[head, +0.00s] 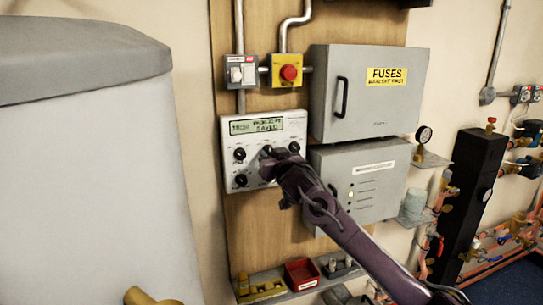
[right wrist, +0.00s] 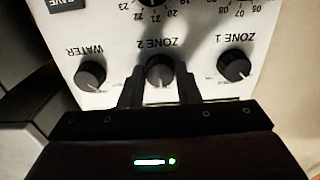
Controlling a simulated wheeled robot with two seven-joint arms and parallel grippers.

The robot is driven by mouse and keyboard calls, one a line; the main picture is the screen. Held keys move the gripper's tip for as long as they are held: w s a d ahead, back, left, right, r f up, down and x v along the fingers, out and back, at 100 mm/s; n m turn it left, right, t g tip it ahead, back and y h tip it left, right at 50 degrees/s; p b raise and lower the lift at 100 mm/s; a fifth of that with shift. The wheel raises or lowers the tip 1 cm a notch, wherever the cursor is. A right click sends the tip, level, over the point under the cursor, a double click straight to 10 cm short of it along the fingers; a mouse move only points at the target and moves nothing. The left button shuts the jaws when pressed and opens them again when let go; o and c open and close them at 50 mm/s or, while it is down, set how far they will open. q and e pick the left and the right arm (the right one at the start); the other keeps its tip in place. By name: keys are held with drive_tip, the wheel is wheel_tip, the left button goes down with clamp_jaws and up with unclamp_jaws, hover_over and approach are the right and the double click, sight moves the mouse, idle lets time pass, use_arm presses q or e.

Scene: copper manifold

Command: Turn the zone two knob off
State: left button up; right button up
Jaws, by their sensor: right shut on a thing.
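A white controller panel (head: 228,128) with a display is mounted on the wooden board. In the right wrist view, which is upside down, the zone two knob (right wrist: 160,70) sits under its printed label, between the water knob (right wrist: 91,74) and the zone one knob (right wrist: 234,66). My right gripper (right wrist: 160,84) has one finger on each side of the zone two knob and is shut on it. The knob's pointer is not clear. In the head view my right gripper (head: 272,161) is at the panel and hides part of it. My left gripper is not in view.
A fuse box (head: 364,105) and a lower grey box (head: 385,160) stand right of the panel. A red button (head: 289,73) and a white switch (head: 241,71) are above it. A grey tank (head: 90,180) fills the left. A shelf with a red tray (head: 302,273) is below.

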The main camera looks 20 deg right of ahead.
drive_tip(key=shift+c, duration=0.2)
drive_tip(key=n+b, duration=0.1)
drive_tip(key=n, duration=0.3)
drive_tip(key=shift+f+b, duration=0.1)
drive_tip(key=shift+b, duration=0.3)
drive_tip(key=n+b, duration=0.1)
drive_tip(key=n, duration=0.3)
drive_tip(key=shift+n+b, duration=0.35)
drive_tip(key=shift+n, duration=0.05)
drive_tip(key=o, duration=1)
drive_tip(key=shift+c, duration=0.2)
drive_tip(key=shift+s, duration=0.1)
